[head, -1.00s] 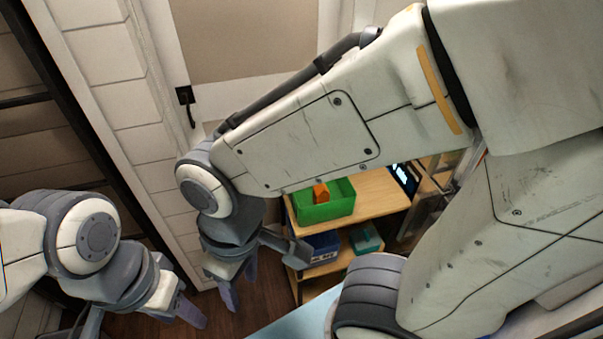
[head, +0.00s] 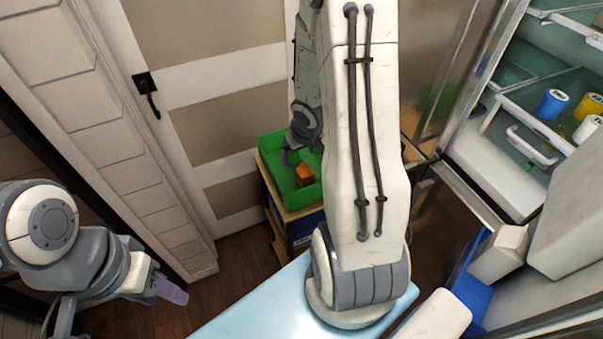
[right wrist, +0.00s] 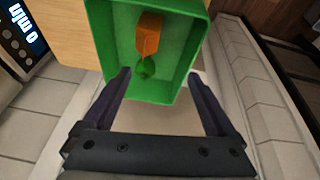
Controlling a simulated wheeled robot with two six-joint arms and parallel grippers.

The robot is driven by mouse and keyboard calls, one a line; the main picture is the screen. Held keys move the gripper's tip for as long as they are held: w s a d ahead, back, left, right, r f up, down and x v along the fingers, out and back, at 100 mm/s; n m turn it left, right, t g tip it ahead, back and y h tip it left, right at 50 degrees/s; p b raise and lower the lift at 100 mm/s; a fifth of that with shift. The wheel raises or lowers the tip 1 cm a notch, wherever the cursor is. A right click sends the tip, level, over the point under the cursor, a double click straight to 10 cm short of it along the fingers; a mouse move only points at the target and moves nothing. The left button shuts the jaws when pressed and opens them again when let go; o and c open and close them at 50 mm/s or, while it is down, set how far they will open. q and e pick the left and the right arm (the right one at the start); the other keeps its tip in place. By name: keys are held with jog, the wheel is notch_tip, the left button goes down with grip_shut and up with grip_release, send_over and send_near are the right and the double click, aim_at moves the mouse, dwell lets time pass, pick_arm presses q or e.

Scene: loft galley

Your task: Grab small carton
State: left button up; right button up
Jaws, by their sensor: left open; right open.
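A small orange carton (head: 305,175) lies in a green bin (head: 272,147) on top of a wooden shelf unit. In the right wrist view the carton (right wrist: 150,36) is in the upper middle, inside the bin (right wrist: 101,40). My right gripper (head: 302,156) is open and empty above the bin, partly hidden by my own arm. In the right wrist view its fingers (right wrist: 159,76) are apart over the bin's near edge, with the carton beyond them. My left gripper (head: 118,306) is open and empty at lower left, away from the bin.
A round green item (right wrist: 145,69) lies in the bin beside the carton. A door (head: 215,90) and a panelled wall (head: 125,150) stand left of the shelf unit. An open fridge (head: 530,130) with several cups is at right. The wooden floor (head: 235,280) is clear.

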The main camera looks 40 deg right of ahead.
aim_at(305, 166)
jog(key=shift+m, duration=0.5)
jog(key=d+f+b, duration=0.1)
jog(key=f, duration=0.1)
jog(key=d+f, duration=0.1)
jog(key=f, duration=0.1)
jog(key=d+f+b, duration=0.1)
jog(key=f, duration=0.2)
jog(key=shift+w+d+b, duration=0.2)
jog(key=shift+d+b, duration=0.15)
jog(key=shift+d, duration=0.05)
jog(key=x, duration=0.1)
jog(key=b+x, duration=0.1)
jog(key=x, duration=0.1)
jog(key=b+x, duration=0.1)
jog(key=x, duration=0.1)
jog(key=shift+w+a+f, duration=0.15)
jog(key=shift+w+a, duration=0.05)
jog(key=shift+w, duration=0.15)
grip_shut()
